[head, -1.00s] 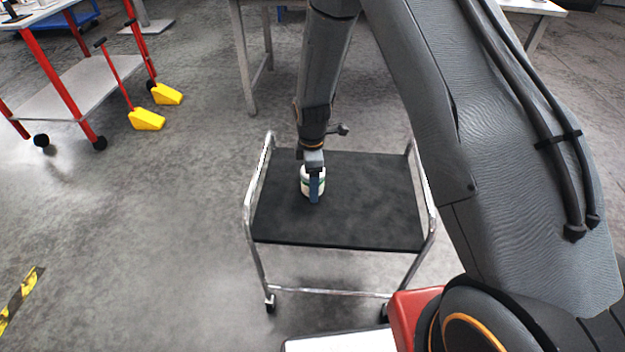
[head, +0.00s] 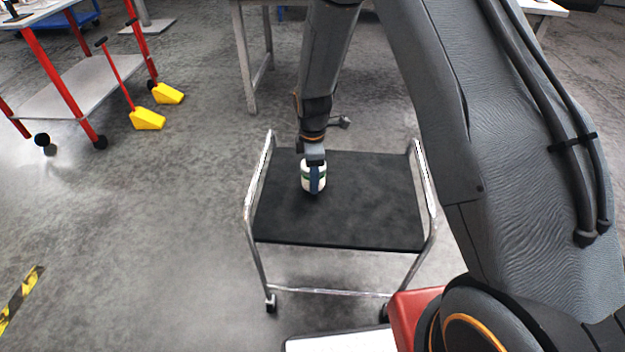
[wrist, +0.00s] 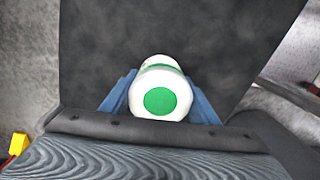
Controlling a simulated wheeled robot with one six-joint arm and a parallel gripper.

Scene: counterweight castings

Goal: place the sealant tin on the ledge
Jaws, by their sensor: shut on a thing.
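The sealant tin (head: 307,178) is white with a green band, held in my gripper (head: 315,180) over the left part of a trolley's black top. In the wrist view the tin (wrist: 158,90) shows its white end with a green disc, between the two blue fingers of my gripper (wrist: 160,98). The fingers are shut on its sides. Whether the tin's bottom touches the black top (head: 365,200) is hard to tell. I cannot make out which surface is the ledge.
The trolley has chrome side rails (head: 256,185) and castors. A red-legged workbench (head: 60,85) and yellow wedges (head: 148,118) stand at the far left. A grey table (head: 245,55) stands behind. The right part of the black top is clear.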

